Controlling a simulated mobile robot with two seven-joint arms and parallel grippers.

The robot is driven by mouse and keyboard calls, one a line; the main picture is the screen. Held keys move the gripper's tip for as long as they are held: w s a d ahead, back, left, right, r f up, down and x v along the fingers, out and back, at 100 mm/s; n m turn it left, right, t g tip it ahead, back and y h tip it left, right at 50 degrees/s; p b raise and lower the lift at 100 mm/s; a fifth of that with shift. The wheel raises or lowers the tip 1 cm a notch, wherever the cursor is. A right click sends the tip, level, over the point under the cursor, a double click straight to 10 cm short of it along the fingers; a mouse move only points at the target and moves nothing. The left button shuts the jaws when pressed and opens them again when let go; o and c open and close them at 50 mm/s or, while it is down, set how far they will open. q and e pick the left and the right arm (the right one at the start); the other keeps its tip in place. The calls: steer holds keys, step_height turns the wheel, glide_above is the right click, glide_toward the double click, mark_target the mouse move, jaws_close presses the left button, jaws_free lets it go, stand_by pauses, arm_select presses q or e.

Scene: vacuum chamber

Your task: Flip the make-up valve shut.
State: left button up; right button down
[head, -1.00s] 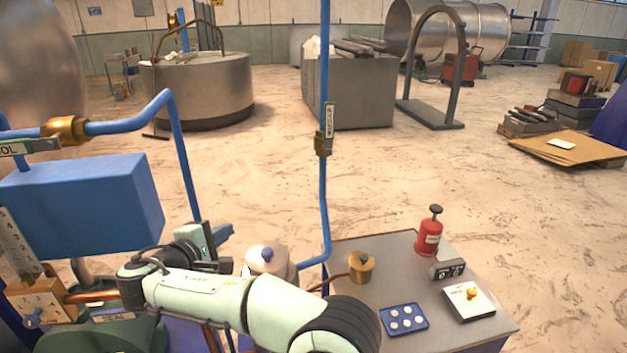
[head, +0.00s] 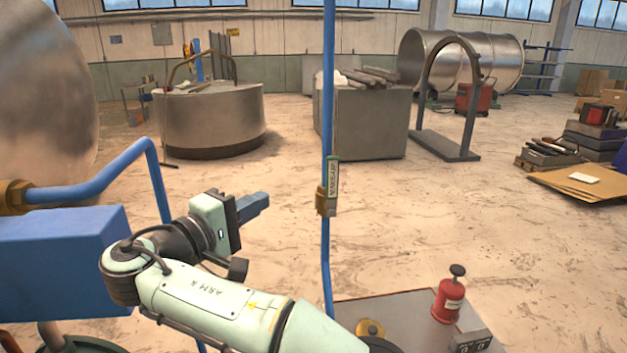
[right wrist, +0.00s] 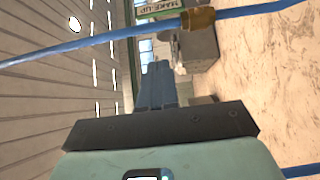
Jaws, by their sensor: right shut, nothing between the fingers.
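The make-up valve (head: 322,201) is a small brass body on a vertical blue pipe (head: 326,255) in the head view. Its lever (head: 333,177), with a green and white MAKE-UP label, points up along the pipe. My right gripper (head: 262,201) is shut and empty, to the left of the valve at about its height in the picture, apart from it. In the right wrist view the blue fingers (right wrist: 156,85) are together, below the pipe. The brass body (right wrist: 198,19) and the label (right wrist: 162,7) show near the top edge. My left gripper is out of view.
A blue box (head: 65,260) and a thick blue pipe (head: 90,185) stand at the left. A grey bench (head: 400,310) with a red bottle-like item (head: 448,297) is below right. The floor behind the valve is open.

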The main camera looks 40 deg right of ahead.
glide_toward(332, 187)
steer(key=w+d+r, duration=0.2)
steer(key=w+r, duration=0.1)
steer(key=w, duration=0.2)
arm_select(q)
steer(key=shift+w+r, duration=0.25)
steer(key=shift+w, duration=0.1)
arm_select(e)
steer(key=d, duration=0.1)
steer(key=s+d, duration=0.1)
steer(key=d, duration=0.1)
steer(key=shift+s+d+f, duration=0.15)
steer(key=shift+s+f, duration=0.05)
steer(key=shift+f, duration=0.1)
